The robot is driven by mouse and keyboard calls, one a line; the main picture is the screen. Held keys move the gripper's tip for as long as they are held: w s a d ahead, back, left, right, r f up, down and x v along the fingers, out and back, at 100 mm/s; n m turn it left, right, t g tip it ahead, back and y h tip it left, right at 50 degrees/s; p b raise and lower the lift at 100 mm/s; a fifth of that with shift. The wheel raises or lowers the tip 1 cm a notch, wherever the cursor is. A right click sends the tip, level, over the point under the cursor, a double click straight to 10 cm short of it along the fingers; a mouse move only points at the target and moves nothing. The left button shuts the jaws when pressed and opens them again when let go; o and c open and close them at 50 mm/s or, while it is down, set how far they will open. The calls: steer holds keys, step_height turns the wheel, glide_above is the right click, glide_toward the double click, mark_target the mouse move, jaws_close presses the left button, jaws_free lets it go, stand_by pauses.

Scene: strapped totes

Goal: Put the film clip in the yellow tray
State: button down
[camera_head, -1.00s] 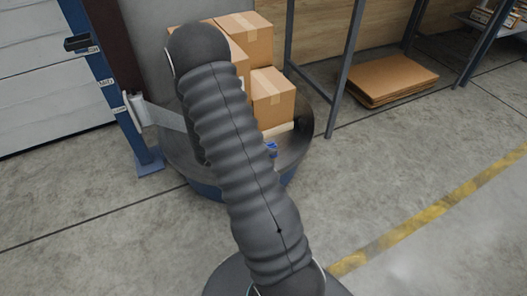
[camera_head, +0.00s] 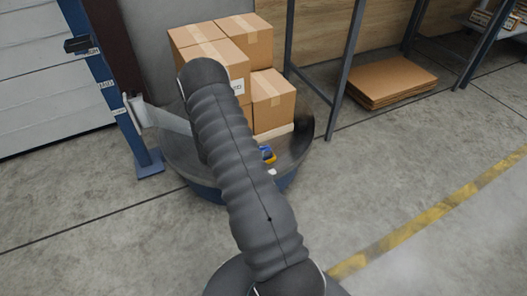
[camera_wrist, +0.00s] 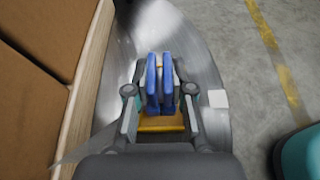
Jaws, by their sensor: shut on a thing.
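The film clip (camera_wrist: 159,80) shows in the wrist view as a blue two-pronged piece between my fingers, with a yellow-orange part (camera_wrist: 161,125) just below it. I take the yellow-orange part as belonging to the clip, but cannot be sure. My gripper (camera_wrist: 159,92) is shut on the clip, over the grey metal turntable. In the head view, the blue and yellow clip (camera_head: 267,153) shows just right of my arm, in front of the cartons. My arm hides the gripper there. I cannot make out a separate yellow tray in either view.
Stacked cartons (camera_head: 270,100) stand on the round turntable (camera_head: 178,158), close to the gripper's left in the wrist view. A small white square (camera_wrist: 218,98) lies near its rim. A blue post (camera_head: 126,120) and a shelf frame (camera_head: 345,75) flank it. The floor in front is open.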

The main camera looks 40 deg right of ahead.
steer(key=shift+f, duration=0.1)
steer(key=c, duration=1)
jaws_free()
